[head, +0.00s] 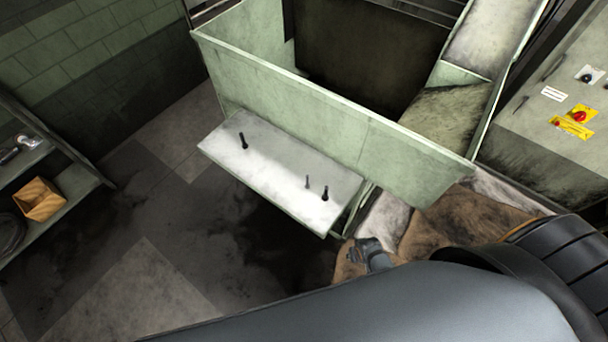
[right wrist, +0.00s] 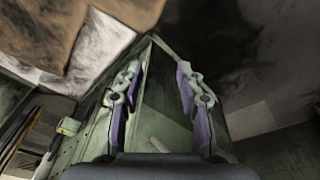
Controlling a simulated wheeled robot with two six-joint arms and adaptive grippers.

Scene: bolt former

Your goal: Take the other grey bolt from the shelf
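The pale shelf (head: 275,165) juts out from the front of the green bin-like machine. A grey bolt (head: 307,181) stands upright near its right end. A dark bolt (head: 325,194) stands just right of it, and another dark bolt (head: 243,141) stands near the left end. My right gripper (head: 362,252) is below and right of the shelf's right end, apart from the bolts. In the right wrist view its two fingers (right wrist: 160,95) are spread with nothing held between them. No bolt can be clearly made out there. My left gripper is not in view.
The green machine wall (head: 330,115) rises behind the shelf. Brown sacking or cardboard (head: 460,225) lies at the right, below a cabinet with a red switch (head: 578,116). A rack with a cardboard box (head: 40,199) stands at the left. The floor before the shelf is clear.

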